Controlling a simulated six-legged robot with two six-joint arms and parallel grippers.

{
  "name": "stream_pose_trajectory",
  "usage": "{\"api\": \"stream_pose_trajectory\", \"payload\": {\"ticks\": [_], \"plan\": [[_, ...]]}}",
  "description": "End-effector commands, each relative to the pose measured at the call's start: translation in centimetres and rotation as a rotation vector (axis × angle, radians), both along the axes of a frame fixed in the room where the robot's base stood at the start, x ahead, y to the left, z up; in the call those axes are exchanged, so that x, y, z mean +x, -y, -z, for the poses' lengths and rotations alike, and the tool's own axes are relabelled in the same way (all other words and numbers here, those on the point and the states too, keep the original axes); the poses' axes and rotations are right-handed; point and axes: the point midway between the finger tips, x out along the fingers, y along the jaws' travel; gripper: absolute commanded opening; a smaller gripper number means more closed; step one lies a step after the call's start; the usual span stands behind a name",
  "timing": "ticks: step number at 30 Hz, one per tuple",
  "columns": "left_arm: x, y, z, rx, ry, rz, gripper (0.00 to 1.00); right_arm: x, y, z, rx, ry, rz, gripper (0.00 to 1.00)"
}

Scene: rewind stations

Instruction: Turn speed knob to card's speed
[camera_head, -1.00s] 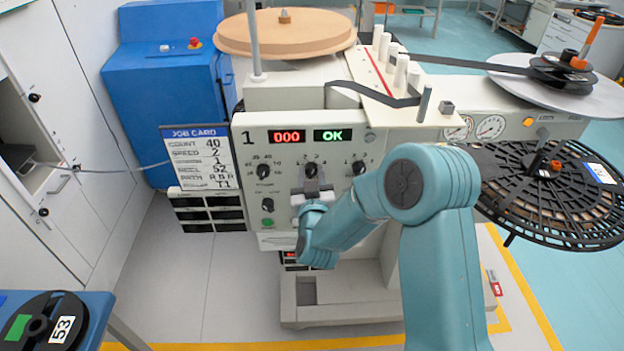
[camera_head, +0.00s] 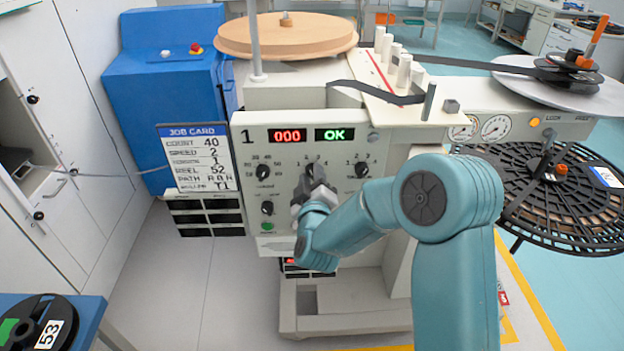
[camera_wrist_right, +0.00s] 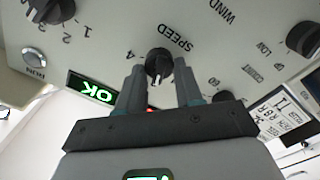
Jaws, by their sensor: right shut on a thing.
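The job card (camera_head: 199,158) hangs at the left of the machine panel (camera_head: 290,226) and reads speed 2. The black speed knob (camera_wrist_right: 158,63) sits between the fingers of my right gripper (camera_wrist_right: 160,80), under the printed word SPEED in the upside-down wrist view. In the head view the right gripper (camera_head: 312,190) reaches up to the knob (camera_head: 310,172) in the middle of the panel's top knob row. It is shut on the knob. The knob's pointer setting is hard to read. My left gripper is not in view.
Other black knobs sit close by, at left (camera_head: 263,171) and right (camera_head: 362,170). The red display (camera_head: 287,136) reads 000 and the green one (camera_head: 334,135) reads OK. A black slotted reel (camera_head: 540,200) stands at right. Floor left of the machine is clear.

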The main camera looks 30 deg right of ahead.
Motion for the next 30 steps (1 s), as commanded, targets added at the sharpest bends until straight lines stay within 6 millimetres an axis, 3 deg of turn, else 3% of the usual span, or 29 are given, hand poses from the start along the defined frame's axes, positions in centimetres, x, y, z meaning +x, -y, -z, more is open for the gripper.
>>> {"api": "stream_pose_trajectory", "payload": {"ticks": [15, 16, 18, 30], "plan": [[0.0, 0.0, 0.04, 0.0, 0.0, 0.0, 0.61, 0.06, 0.22, -0.29, -0.02, -0.003, 0.005, 0.05], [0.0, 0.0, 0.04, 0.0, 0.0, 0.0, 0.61, 0.06, 0.21, -0.29, -0.02, -0.003, 0.005, 0.42], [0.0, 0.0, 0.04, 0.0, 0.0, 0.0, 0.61, 0.06, 0.2, -0.27, -0.02, -0.003, 0.005, 0.61], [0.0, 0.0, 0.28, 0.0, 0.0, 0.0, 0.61, -0.73, -0.51, -0.04, -0.018, -0.007, 0.0, 0.61]]}}
